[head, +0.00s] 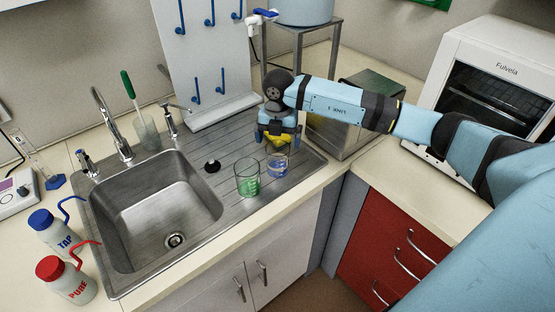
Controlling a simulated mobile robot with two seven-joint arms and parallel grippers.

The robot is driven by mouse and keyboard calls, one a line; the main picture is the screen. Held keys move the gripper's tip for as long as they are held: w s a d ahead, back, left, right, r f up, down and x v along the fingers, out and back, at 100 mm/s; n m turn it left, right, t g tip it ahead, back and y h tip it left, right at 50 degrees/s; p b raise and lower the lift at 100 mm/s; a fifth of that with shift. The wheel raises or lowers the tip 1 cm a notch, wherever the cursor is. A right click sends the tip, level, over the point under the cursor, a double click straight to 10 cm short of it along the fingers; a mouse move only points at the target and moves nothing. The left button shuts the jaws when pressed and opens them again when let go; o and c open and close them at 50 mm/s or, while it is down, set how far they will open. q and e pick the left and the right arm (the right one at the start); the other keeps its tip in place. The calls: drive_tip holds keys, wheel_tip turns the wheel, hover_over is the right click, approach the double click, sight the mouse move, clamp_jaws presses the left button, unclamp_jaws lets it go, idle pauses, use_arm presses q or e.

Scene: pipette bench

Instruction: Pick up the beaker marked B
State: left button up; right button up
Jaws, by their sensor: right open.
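Glass beakers stand on the ribbed steel drainer right of the sink. One holds green liquid (248,183). To its right is one with blue liquid (277,168). Something yellow (283,139) shows just behind the blue one, partly hidden by my gripper; it may be the contents of a third beaker. Any letters on the beakers are too small to read, so I cannot tell which is B. My right gripper (279,136) is open and points down over the yellow thing, behind the blue beaker. I cannot tell whether it touches anything. My left gripper is not in view.
The sink (160,215) lies left of the beakers, with a black stopper (212,166) between. A pegboard (206,50) stands behind. A metal stand (333,48) and a steel box (375,95) are close behind and right of my gripper. Wash bottles (63,282) stand front left.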

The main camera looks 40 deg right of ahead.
sight(278, 146)
wheel_tip(278, 146, down, 4)
drive_tip(key=shift+r, duration=0.25)
drive_tip(key=shift+c, duration=0.2)
drive_tip(key=c, duration=1.1)
drive_tip(key=shift+c, duration=0.4)
drive_tip(key=shift+r, duration=0.15)
